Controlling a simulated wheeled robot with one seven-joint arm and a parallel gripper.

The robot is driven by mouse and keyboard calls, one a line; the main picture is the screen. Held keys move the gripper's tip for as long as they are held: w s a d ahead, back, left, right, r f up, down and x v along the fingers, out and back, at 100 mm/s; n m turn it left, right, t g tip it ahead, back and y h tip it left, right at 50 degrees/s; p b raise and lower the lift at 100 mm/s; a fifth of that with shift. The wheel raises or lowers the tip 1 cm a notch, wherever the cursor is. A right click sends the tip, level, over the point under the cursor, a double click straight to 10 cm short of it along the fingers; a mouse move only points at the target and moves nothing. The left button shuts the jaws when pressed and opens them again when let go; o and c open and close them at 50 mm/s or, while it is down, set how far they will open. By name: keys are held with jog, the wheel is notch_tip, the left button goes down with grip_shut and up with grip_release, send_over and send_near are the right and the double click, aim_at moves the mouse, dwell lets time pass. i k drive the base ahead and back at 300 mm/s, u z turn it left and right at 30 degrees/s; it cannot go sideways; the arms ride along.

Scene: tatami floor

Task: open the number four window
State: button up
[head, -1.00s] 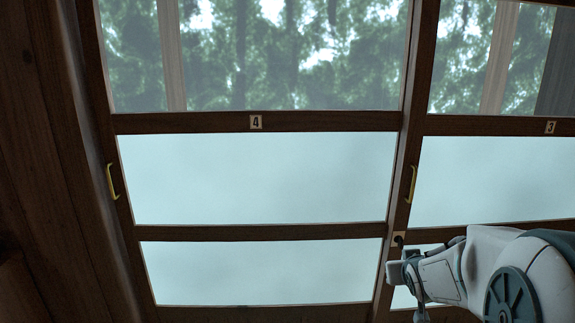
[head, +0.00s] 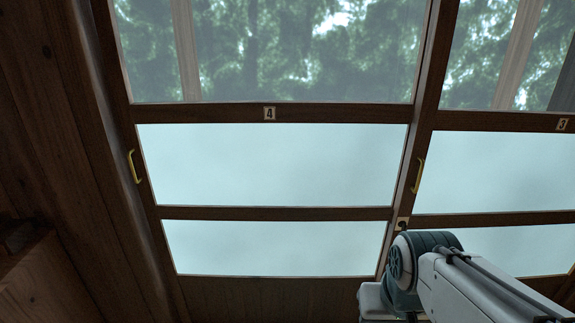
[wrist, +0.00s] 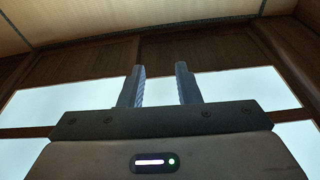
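The number four window (head: 272,163) fills the middle of the head view, with a "4" plate (head: 269,114) on its crossbar. It has clear glass above and frosted panes below, and looks shut. A yellow handle (head: 134,167) is on its left stile. A small latch plate (head: 402,224) is on the post at its lower right, just above my arm. My gripper (wrist: 160,86) shows in the wrist view with its two fingers apart and nothing between them, in front of wood and frosted panes. In the head view the gripper's fingers cannot be made out.
The number three window (head: 500,165) adjoins on the right, with a "3" plate (head: 562,124) and a yellow handle (head: 418,176) on its left stile. A dark wooden wall (head: 75,130) stands at the left, with a wooden block (head: 45,280) at the lower left.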

aim_at(265, 211)
jog(key=u, duration=0.55)
jog(key=k, duration=0.6)
jog(key=u, duration=0.95)
jog(key=i, duration=1.05)
jog(key=z, duration=0.9)
jog(key=i, duration=0.35)
jog(key=z, duration=0.4)
